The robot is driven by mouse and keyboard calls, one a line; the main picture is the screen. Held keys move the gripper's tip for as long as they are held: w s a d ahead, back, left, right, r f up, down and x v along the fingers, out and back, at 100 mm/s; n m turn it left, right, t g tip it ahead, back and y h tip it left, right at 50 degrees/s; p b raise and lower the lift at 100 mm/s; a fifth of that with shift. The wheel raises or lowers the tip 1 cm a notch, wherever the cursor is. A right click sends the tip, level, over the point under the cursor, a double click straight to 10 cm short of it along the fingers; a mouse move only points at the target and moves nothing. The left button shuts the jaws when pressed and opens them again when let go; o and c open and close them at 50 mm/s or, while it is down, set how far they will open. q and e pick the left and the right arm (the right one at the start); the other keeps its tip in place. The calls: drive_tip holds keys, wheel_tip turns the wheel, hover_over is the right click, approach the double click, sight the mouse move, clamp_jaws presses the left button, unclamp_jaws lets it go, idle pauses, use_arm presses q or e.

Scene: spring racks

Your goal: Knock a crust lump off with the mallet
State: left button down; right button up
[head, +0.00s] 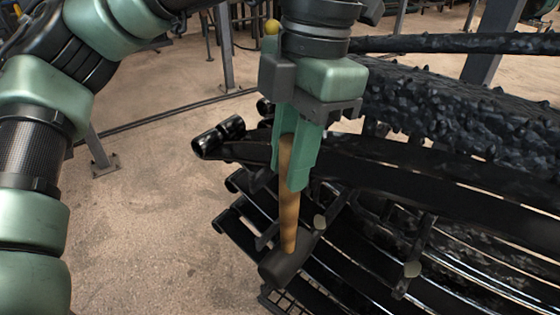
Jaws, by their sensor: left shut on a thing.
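My left gripper (297,185) points down with its green fingers shut on the wooden handle of the mallet (289,215). The mallet hangs nearly upright, its dark head (287,264) low over the front ends of the leaf springs; I cannot tell whether it touches them. A thick leaf spring (460,110) at the upper right is covered in rough, dark crust with many small lumps. The mallet head is apart from this crust in the picture. No single crust lump stands out clearly. My right gripper is not in view.
Several black leaf springs (450,175) lie stacked on the right, with rolled eyes (218,137) at their left ends. A grey post (225,50) stands behind. The concrete floor (150,230) at left is clear.

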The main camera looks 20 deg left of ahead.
use_arm(q)
drive_tip(key=w+d+p, duration=0.1)
drive_tip(key=w+d, duration=0.1)
drive_tip(key=w, duration=0.2)
drive_tip(key=s+a+b, duration=0.2)
drive_tip(key=s+a, duration=0.1)
drive_tip(key=s, duration=0.4)
drive_tip(key=shift+b, duration=0.35)
